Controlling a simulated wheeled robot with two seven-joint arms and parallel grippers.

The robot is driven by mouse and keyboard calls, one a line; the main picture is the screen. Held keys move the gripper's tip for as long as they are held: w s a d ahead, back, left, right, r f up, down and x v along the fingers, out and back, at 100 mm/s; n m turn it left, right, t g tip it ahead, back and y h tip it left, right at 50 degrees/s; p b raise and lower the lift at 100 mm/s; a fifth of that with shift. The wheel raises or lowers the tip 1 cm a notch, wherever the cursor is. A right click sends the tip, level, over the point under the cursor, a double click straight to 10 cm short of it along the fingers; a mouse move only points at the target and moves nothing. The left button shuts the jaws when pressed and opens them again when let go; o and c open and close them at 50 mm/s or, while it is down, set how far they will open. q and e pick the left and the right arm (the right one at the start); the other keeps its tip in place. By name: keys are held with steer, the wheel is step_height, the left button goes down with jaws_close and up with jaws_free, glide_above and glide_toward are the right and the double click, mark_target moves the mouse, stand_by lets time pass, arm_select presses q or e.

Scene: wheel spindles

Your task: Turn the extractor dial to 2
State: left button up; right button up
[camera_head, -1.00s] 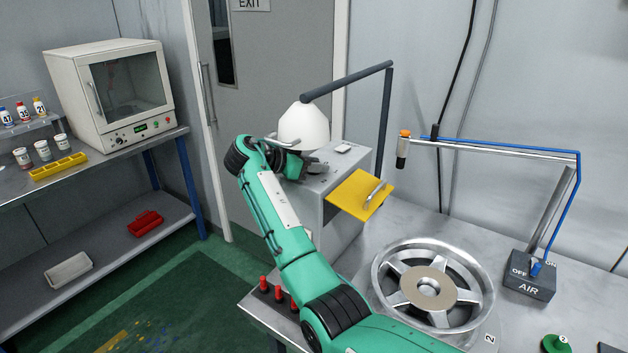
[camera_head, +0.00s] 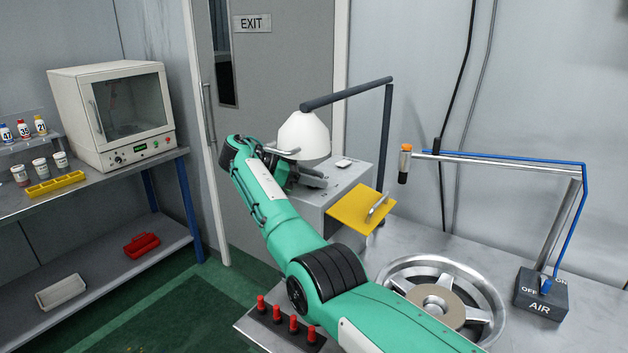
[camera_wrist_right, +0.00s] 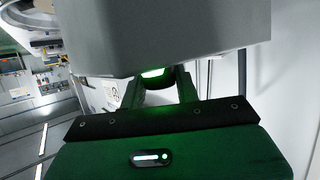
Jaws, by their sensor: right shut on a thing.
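The extractor is a grey box (camera_head: 346,179) on the bench, with a white hood (camera_head: 303,136) hanging from a dark pipe arm above it. My right gripper (camera_head: 317,180) is at the box's left side, under the hood, partly hidden by my own wrist. In the right wrist view, the fingers (camera_wrist_right: 160,92) reach to the underside of the grey casing (camera_wrist_right: 190,35) and are shut on a small dark part, apparently the dial. A green glow shows between them. The dial's marks and setting are hidden. My left gripper is out of view.
A yellow flap (camera_head: 361,209) with a handle sticks out from the box. A spoked wheel (camera_head: 399,275) lies on the bench, and red pegs (camera_head: 294,323) stand near its edge. An AIR switch box (camera_head: 540,298) is at right. A shelf with an oven (camera_head: 118,118) is at left.

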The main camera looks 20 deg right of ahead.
steer(key=shift+r, duration=0.1)
stand_by(0.3)
steer(key=o, duration=0.9)
